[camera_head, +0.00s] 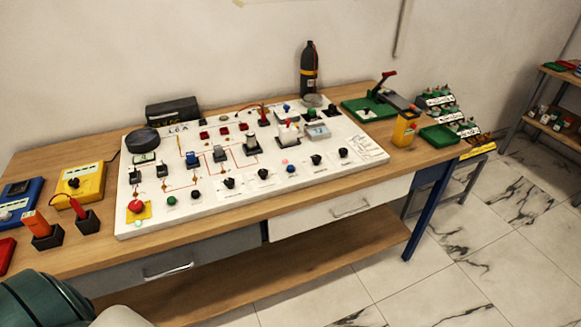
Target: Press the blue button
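A white panel board (215,205) lies on the wooden workbench (395,162). A small round light-blue button (291,169) sits on the board's front right part, just in front of a pink one (285,162). Other blue parts on the board are a blue block-shaped component (220,153) left of centre and a small blue-topped part (287,108) towards the back. Nothing covers the light-blue button. Neither gripper shows; only dark green and white rounded parts, probably of my own body, show at the lower left.
A red mushroom button (136,206) and several black knobs line the board's front edge. Yellow (85,184) and blue boxes stand left. A dark bottle (309,70), a green-based lever device (368,108) and a yellow container (404,130) stand behind or right. Space above the board's front is free.

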